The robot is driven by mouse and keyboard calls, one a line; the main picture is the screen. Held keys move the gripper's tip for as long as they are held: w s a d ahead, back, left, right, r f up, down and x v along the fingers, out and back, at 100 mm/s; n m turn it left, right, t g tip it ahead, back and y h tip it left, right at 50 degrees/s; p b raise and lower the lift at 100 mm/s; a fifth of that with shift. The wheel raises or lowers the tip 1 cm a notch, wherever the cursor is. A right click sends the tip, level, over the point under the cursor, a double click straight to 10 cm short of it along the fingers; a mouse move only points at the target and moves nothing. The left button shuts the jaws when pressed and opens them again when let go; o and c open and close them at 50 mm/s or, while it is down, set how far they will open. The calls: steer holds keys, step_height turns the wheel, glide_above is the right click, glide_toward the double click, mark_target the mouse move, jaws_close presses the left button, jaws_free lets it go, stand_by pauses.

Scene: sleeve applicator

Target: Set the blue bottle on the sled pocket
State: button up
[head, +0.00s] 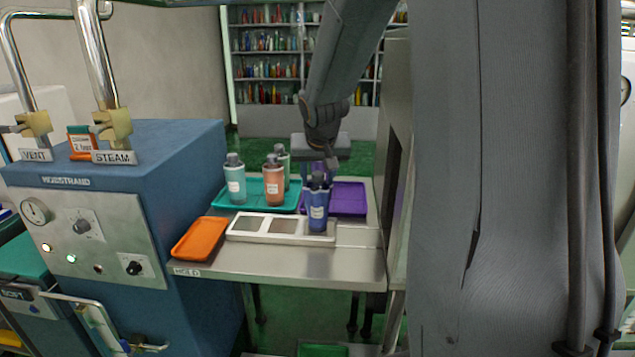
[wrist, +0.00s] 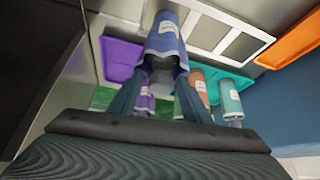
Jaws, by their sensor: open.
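The blue bottle (head: 317,212) stands upright at the right end of the pale sled (head: 236,236). Two grey pockets of the sled show bare to its left. The bottle's base covers the spot under it, so I cannot tell how it sits in a pocket. My gripper (head: 319,178) is above and around the bottle's top. In the wrist view the blue bottle (wrist: 165,36) shows with its dark cap towards me, between the two spread fingers of my gripper (wrist: 159,80). The jaws are open.
A teal tray (head: 225,204) with several bottles and a purple tray (head: 348,200) with a purple bottle (wrist: 144,104) lie behind the sled. An orange tray (head: 198,238) is left. The blue steam machine (head: 170,150) stands further left. The shelf's front is clear.

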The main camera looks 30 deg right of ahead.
steer(key=v, duration=0.9)
steer(key=shift+b, duration=0.35)
steer(key=s+a+f+n+g+y, duration=0.1)
steer(key=s+a+f+n+g, duration=0.1)
steer(key=s+a+f, duration=0.5)
steer(key=s+a+f+n+g+y, duration=0.1)
steer(key=s+a+f+n+g, duration=0.1)
steer(key=s+a+f, duration=0.6)
steer(key=s+f+g, duration=0.1)
steer(key=s+f, duration=0.3)
steer(key=shift+f+n+y, duration=0.3)
steer(key=shift+n, duration=0.1)
steer(key=shift+s+a, duration=0.1)
steer(key=shift+s, duration=0.05)
